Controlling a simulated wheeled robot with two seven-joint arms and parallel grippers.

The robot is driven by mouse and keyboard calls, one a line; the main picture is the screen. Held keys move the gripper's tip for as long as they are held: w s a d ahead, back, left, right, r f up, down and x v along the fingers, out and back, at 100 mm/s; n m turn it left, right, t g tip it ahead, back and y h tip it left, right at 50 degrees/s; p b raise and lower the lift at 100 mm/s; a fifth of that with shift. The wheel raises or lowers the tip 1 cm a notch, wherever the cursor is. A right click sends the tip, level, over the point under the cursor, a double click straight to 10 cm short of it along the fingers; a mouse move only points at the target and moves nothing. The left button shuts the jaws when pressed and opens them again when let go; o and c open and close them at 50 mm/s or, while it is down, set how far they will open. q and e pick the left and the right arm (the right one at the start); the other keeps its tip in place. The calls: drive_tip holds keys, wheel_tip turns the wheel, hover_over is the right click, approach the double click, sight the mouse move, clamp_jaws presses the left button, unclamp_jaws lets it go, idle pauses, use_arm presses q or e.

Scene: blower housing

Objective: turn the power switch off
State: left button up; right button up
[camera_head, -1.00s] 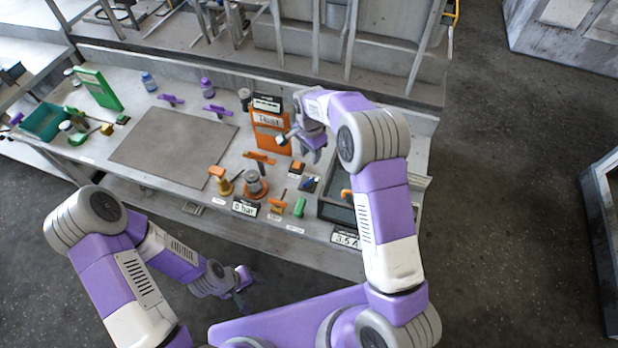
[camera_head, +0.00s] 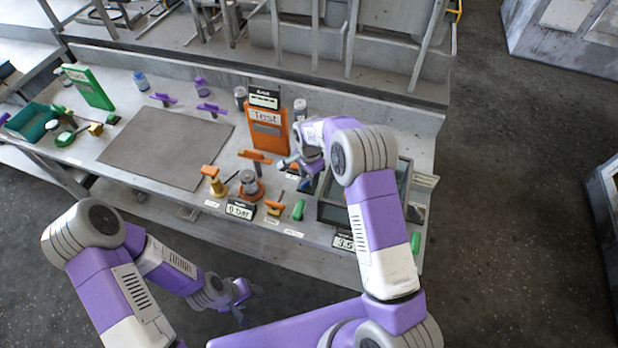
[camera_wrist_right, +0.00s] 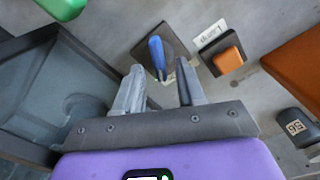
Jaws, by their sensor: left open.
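In the right wrist view a blue lever (camera_wrist_right: 156,52) stands on a dark square plate. Beside it is an orange switch block (camera_wrist_right: 228,60) on a black base with a white label. I cannot tell for sure which is the power switch. My right gripper (camera_wrist_right: 161,72) is open and empty, its fingertips on either side of the blue lever's lower end; contact is not clear. In the head view my right gripper (camera_head: 308,172) is over the bench's front right, partly hiding these switches. My left gripper (camera_head: 241,304) is open and empty, in front of the bench.
A grey open bin (camera_wrist_right: 45,90) is left of the right fingers. An orange "Test" panel (camera_head: 267,128) stands behind my right gripper. A pressure display (camera_head: 240,211) and green handle (camera_head: 298,210) are at the front. The grey mat (camera_head: 165,147) is clear.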

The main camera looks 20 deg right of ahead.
drive_tip(key=shift+f, duration=0.5)
drive_tip(key=shift+c, duration=0.3)
clamp_jaws()
drive_tip(key=shift+n, duration=0.3)
drive_tip(key=n+b, duration=0.1)
drive_tip(key=n, duration=0.4)
drive_tip(key=shift+w+a, duration=0.15)
drive_tip(key=n, duration=0.6)
drive_tip(key=shift+w+a+b, duration=0.1)
drive_tip(key=shift+a+b, duration=0.05)
drive_tip(key=shift+b, duration=0.25)
drive_tip(key=shift+n, duration=0.3)
drive_tip(key=shift+o, duration=0.3)
unclamp_jaws()
